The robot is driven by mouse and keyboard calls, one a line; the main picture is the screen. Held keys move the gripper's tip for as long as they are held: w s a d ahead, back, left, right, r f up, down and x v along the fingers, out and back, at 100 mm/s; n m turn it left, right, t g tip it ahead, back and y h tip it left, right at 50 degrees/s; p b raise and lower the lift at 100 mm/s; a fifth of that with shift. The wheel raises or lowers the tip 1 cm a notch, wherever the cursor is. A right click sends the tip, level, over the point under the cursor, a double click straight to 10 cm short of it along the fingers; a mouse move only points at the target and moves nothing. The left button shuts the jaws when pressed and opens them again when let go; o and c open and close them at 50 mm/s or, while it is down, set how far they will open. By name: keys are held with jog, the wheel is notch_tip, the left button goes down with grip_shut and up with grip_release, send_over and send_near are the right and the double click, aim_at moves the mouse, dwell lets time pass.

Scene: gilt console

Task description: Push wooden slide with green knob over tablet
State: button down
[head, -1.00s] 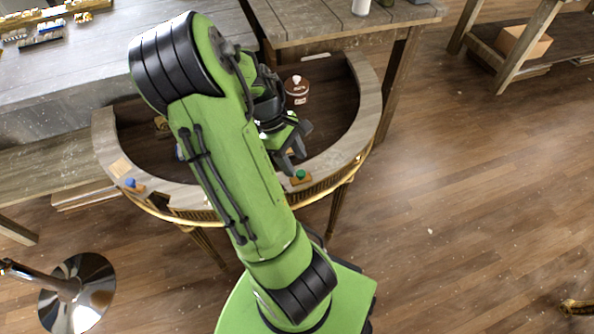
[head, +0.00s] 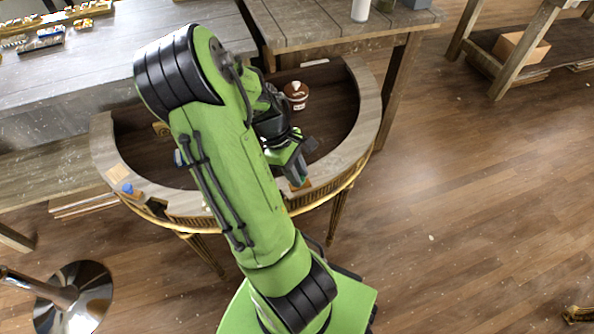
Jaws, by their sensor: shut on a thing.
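The wooden slide with the green knob (head: 304,185) sits on the front right part of the console's curved rim. My gripper (head: 299,179) is down at it from above, its fingers shut on the green knob, which they mostly hide. Only a small orange-brown piece of the slide shows beside the fingers. I cannot make out a tablet near this slide; my arm covers the rim to its left.
The half-round console (head: 366,115) has a raised rim around a dark top. A brown-and-white jar (head: 296,93) stands inside. Wooden tables stand behind; floor at right is open.

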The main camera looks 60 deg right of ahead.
jog(key=w+a+p, duration=0.1)
jog(key=w+a, duration=0.3)
jog(key=shift+w+a, duration=0.25)
jog(key=shift+w, duration=0.1)
jog(key=c, duration=0.9)
grip_release()
jog(key=shift+w+a, duration=0.1)
jog(key=shift+a, duration=0.05)
jog(key=shift+p, duration=0.3)
jog(key=p+v, duration=0.5)
jog(key=v, duration=1)
jog(key=shift+w+r, duration=0.15)
jog(key=shift+r, duration=0.25)
